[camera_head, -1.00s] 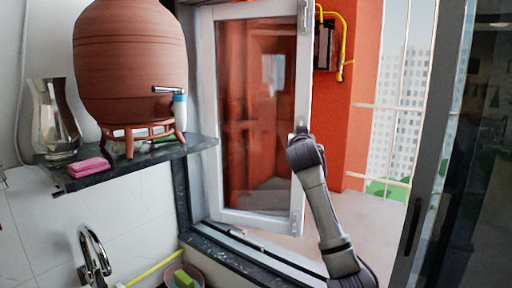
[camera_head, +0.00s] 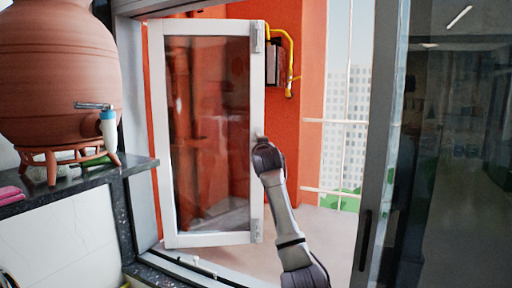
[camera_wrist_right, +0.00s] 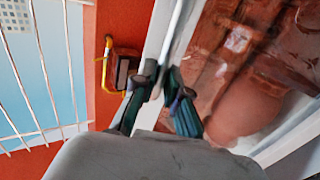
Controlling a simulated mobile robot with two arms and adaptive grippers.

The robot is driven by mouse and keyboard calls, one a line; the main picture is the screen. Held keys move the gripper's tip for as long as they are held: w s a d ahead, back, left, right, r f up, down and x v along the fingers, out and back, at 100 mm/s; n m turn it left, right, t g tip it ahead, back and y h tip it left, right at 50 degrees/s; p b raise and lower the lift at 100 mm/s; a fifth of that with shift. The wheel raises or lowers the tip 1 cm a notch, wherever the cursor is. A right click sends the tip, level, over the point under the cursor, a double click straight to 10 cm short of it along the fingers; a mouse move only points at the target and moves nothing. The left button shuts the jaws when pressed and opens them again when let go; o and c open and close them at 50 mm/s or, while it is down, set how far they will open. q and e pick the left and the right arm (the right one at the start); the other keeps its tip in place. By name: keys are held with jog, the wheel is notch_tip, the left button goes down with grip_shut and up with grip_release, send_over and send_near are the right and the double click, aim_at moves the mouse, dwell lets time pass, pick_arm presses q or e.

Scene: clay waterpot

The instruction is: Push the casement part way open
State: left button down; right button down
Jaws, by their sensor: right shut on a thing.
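The casement (camera_head: 160,130) is a white-framed glass window leaf in the head view. It stands ajar, with a strip of orange wall showing between its left edge and the window frame. My right gripper (camera_head: 260,145) is at its right edge, about mid-height, with the arm reaching up from below. In the right wrist view my gripper's dark fingers (camera_wrist_right: 160,97) are closed on the edge of the casement's white frame (camera_wrist_right: 168,45). The exact contact is partly hidden by the fingers. My left gripper is not in view.
A clay waterpot (camera_head: 60,75) with a tap stands on a dark stone shelf (camera_head: 75,182) at the left. Outside are a yellow pipe (camera_head: 290,50), an orange wall and white bars. A dark glass panel (camera_head: 450,150) fills the right. The floor outside looks clear.

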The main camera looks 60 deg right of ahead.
jog(key=c, duration=1.5)
grip_release()
jog(key=o, duration=0.3)
jog(key=shift+s+d, duration=0.15)
jog(key=shift+s, duration=0.1)
jog(key=shift+w, duration=0.1)
jog(key=v, duration=1.2)
jog(key=shift+f, duration=0.1)
